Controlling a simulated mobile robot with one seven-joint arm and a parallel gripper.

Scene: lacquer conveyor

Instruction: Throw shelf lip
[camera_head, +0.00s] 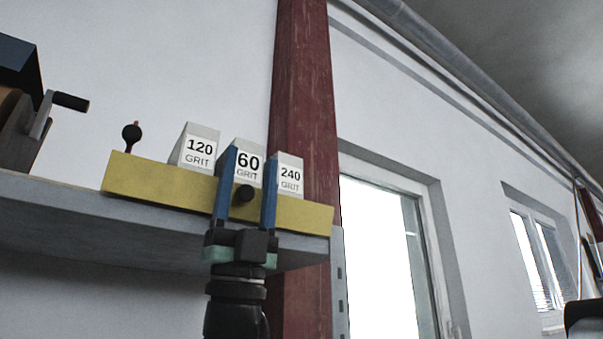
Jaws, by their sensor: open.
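The shelf lip (152,180) is a long yellow board along the front edge of a grey shelf (90,228). A black round knob (243,194) shows in front of the lip, right of its middle. A second black ball knob (132,132) on a short stem, with a bit of red, stands up at the lip's left end. My gripper (250,155) has two blue fingers pointing up in front of the lip. It is open, with one finger on each side of the round knob. Whether the fingers touch the knob or lip, I cannot tell.
Three white blocks stand behind the lip: 120 grit (196,148), 60 grit (248,163) and 240 grit (290,177). My fingers partly cover them. A dark cranked device (25,120) sits at far left. A red post (306,90) rises behind the shelf's right end.

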